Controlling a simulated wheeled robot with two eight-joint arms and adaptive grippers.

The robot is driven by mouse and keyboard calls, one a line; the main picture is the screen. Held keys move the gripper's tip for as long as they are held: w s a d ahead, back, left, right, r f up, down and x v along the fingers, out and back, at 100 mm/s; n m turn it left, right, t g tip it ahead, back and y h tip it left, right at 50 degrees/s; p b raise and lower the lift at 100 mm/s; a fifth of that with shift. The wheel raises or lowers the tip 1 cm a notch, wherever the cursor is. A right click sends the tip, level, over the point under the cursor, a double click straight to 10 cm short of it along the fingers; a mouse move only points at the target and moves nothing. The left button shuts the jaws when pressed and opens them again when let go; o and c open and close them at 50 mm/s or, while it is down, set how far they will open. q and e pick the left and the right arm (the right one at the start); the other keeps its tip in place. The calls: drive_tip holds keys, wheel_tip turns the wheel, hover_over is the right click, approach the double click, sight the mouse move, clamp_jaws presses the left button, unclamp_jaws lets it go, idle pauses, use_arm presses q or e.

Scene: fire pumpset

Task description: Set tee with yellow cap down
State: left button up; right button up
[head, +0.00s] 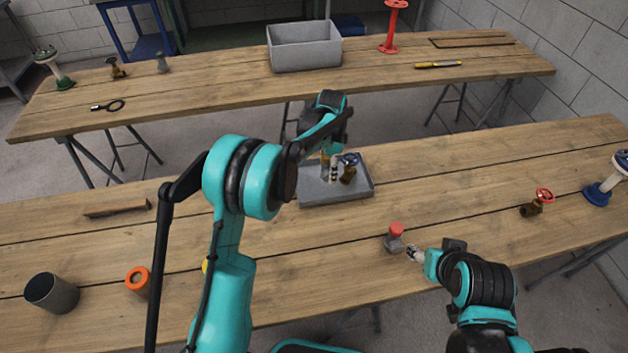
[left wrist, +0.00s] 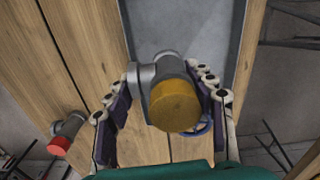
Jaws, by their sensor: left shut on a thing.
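The tee with yellow cap (left wrist: 175,100) is between the fingers of my left gripper (left wrist: 165,112) in the left wrist view. It is grey with a round yellow cap facing the camera, and the fingers press on its sides. In the head view my left gripper (head: 334,170) is over the grey tray (head: 345,194) on the near table; the arm hides most of the tee there. Whether the tee touches the tray floor I cannot tell. My right gripper (head: 412,252) is low beside a grey tee with a red cap (head: 394,240); its finger opening is unclear.
A brass valve with a blue handwheel (head: 349,170) is in the tray, close to my left gripper. A red-wheel valve (head: 537,203) stands at right, an orange-topped part (head: 137,280) and dark cup (head: 51,293) at left. A grey bin (head: 304,46) stands on the far table.

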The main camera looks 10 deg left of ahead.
use_arm(q)
drive_tip(key=a+f, duration=0.2)
drive_tip(key=a, duration=0.1)
drive_tip(key=w+a+f+b, duration=0.1)
drive_tip(key=a, duration=0.1)
drive_tip(key=shift+f+b, duration=0.8)
drive_tip(key=shift+f, duration=1.25)
drive_tip(key=shift+f, duration=0.2)
drive_tip(key=o, duration=1.5)
drive_tip(key=shift+r, duration=0.15)
